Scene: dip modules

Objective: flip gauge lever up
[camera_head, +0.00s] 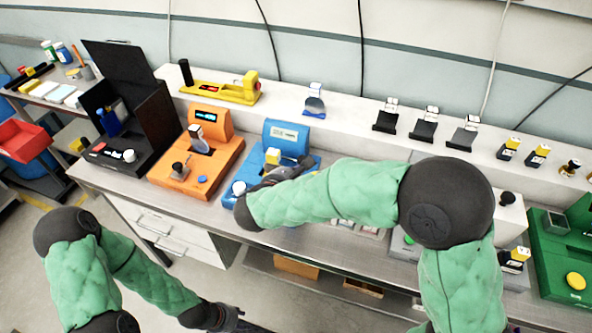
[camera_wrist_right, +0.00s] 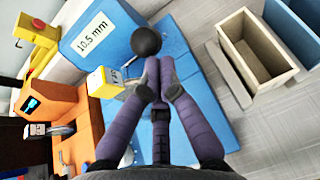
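The blue gauge (camera_head: 281,129) stands on the bench, and its display reads 10.5 mm in the right wrist view (camera_wrist_right: 92,38). A black ball knob (camera_wrist_right: 146,40) on a thin stem, seemingly its lever, is just beyond my right fingertips. A yellow-and-white block (camera_wrist_right: 104,82) sits on the gauge beside them; it also shows in the head view (camera_head: 272,157). My right gripper (camera_wrist_right: 159,62) has its fingertips together, close to the knob; contact cannot be told. In the head view the right gripper (camera_head: 292,172) partly covers the gauge. My left gripper (camera_head: 228,318) hangs low, away from the bench.
An orange device (camera_head: 215,165) stands left of the gauge, with a black device (camera_head: 110,165) farther left. A yellow tool (camera_head: 222,90) and several small stands are on the back shelf. A green device (camera_head: 560,265) is at the far right. An open bin (camera_wrist_right: 245,70) shows in the wrist view.

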